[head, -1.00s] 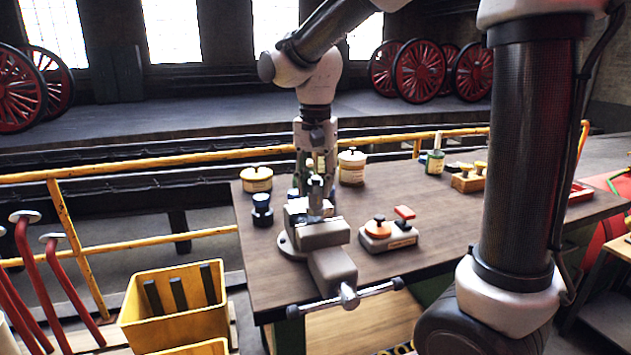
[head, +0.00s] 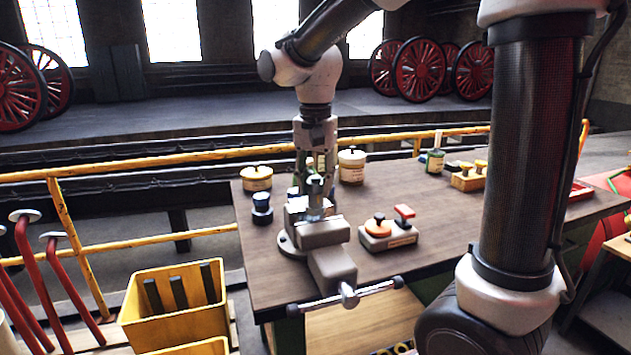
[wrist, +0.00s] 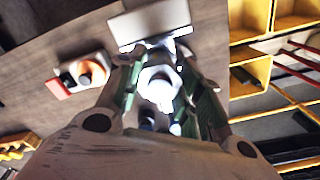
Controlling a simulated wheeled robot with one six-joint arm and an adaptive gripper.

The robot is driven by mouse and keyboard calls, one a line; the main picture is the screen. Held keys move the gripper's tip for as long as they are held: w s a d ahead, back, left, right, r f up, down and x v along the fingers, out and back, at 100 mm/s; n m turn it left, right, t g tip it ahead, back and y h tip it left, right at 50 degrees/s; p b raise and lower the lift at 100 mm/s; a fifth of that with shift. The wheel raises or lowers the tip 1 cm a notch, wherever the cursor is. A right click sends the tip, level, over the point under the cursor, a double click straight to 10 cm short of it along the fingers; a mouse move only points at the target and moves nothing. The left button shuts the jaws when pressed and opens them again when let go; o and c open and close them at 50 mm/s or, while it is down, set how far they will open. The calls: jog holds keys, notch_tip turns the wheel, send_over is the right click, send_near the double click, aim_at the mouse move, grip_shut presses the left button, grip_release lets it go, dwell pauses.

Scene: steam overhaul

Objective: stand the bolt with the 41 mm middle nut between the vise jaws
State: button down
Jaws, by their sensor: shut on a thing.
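The vise (head: 325,237) is fixed at the front left of the bench, its handle bar toward me. My gripper (head: 315,188) points down right over the vise jaws. It is shut on a bolt (wrist: 160,88), which is upright between the green-sided fingers in the wrist view. In the head view, the bolt's lower part meets the jaw area. The fingers and jaws hide its lower end, so I cannot tell how deep it sits. The size of its nut is not readable. A pale vise jaw (wrist: 150,24) shows just beyond the bolt in the wrist view.
A dark blue piece (head: 262,209) stands left of the vise. A block with orange and red knobs (head: 388,237) sits to its right. Two lidded pots (head: 257,179) (head: 351,167) stand behind. A yellow bin (head: 175,300) is left of the bench. The bench middle is clear.

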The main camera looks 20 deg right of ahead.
aim_at(315, 198)
jog(key=shift+f, duration=2.1)
jog(key=c, duration=0.9)
grip_release()
jog(key=shift+r, duration=4)
